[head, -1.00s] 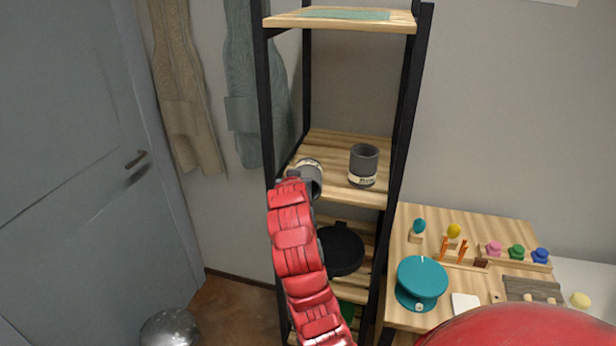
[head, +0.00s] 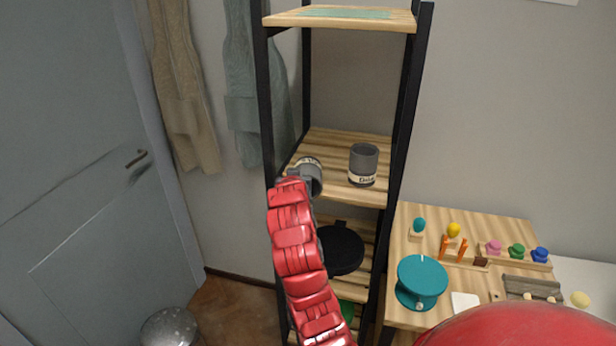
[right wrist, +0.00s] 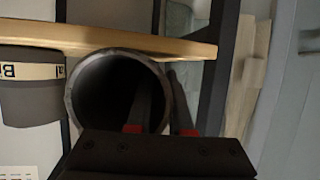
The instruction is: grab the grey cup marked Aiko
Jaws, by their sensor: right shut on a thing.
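A grey cup (head: 315,172) with a pale name band is on the left of the rack's middle shelf (head: 340,192), tilted. Its marking is too small and turned away to read. My right gripper (right wrist: 160,130) is shut on this cup's wall, with one red-tipped finger inside the mouth and one outside. In the right wrist view the cup (right wrist: 84,80) shows its round dark opening. A second grey cup (head: 364,160) stands upright to the right on the same shelf. It also shows in the right wrist view (right wrist: 30,105), its band only partly legible. My left gripper is out of view.
Black rack posts (head: 408,100) flank the shelf, and an upper shelf (head: 340,18) is above it. A dark round pan-like object (head: 343,250) sits on the shelf below. A wooden table (head: 470,225) with a teal stand (head: 422,278) and small coloured items is at right.

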